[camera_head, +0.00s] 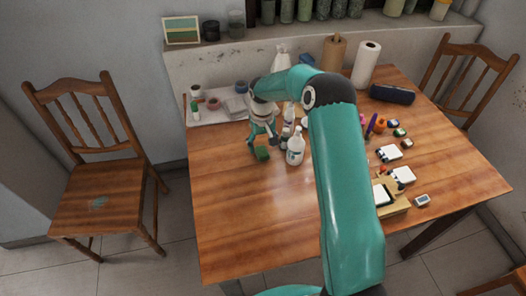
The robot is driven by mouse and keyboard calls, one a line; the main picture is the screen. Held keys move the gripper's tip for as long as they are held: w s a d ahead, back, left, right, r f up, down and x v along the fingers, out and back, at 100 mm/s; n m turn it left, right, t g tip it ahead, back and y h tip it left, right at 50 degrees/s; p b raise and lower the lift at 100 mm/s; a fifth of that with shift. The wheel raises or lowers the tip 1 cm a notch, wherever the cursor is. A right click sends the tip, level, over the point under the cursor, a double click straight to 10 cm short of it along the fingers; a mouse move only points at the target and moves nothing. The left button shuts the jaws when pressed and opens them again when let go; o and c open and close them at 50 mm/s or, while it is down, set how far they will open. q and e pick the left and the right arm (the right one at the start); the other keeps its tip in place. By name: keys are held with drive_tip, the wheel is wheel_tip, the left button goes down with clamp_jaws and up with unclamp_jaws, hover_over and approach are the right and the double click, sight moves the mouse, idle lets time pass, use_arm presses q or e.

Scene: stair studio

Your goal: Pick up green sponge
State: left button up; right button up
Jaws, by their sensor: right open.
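The green sponge (262,154) sits on the wooden table, small in the picture, left of a white bottle (295,147). My right gripper (262,146) is at the sponge, pointing down, with its fingers just above or around it. I cannot tell whether the fingers touch the sponge. The right gripper is open. My teal right arm reaches across the middle of the table and hides part of it. My left gripper is not in view.
The bottle stands close to the right of the gripper. A paper towel roll (366,65) and a dark case (392,95) are at the back. Several small items lie at the right. The table's front left (240,230) is clear. A chair (98,190) stands left.

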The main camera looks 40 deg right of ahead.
sight(262, 151)
drive_tip(key=shift+f, duration=1.5)
drive_tip(key=c, duration=0.9)
drive_tip(key=shift+c, duration=0.2)
drive_tip(key=shift+r, duration=0.15)
drive_tip(key=shift+w+r, duration=0.1)
drive_tip(key=shift+r, duration=0.4)
wheel_tip(262, 151, up, 19)
drive_tip(key=b, duration=0.1)
drive_tip(key=shift+b, duration=0.3)
drive_tip(key=shift+f, duration=0.1)
